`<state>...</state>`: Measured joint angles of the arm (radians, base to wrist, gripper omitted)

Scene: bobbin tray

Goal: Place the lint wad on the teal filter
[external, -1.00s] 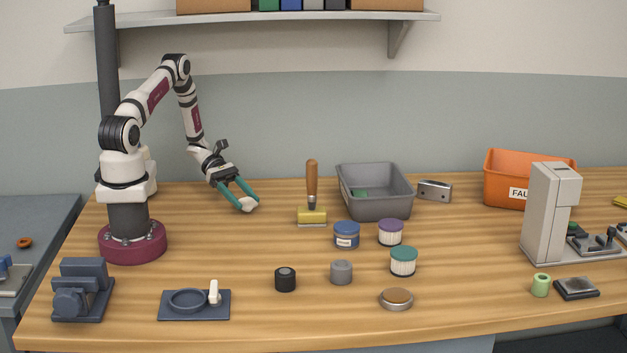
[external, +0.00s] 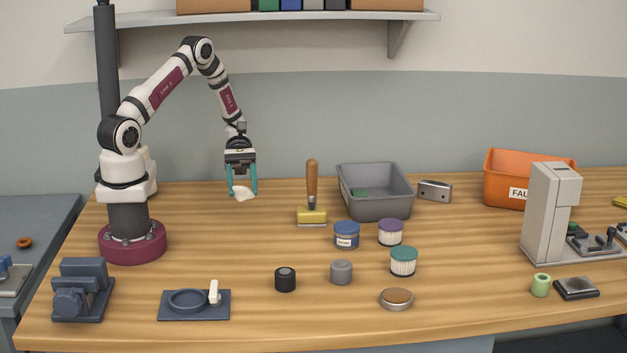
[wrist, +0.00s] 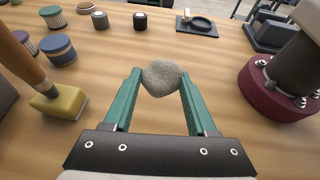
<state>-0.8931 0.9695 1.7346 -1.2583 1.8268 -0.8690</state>
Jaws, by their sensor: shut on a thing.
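The lint wad is a pale, lumpy piece (external: 243,193), and it also shows in the wrist view (wrist: 162,77). My gripper (external: 242,188) is shut on it and holds it above the table at the back left, between my base and the brush. In the wrist view the teal fingers of my gripper (wrist: 161,83) press it from both sides. The teal filter (external: 403,261) stands upright on the table, right of centre, with a teal top and white pleated side. It also shows at the upper left of the wrist view (wrist: 54,18). My gripper is well to its left and behind it.
A wooden-handled brush (external: 312,200) stands between my gripper and the filters. A grey bin (external: 376,208) is behind.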

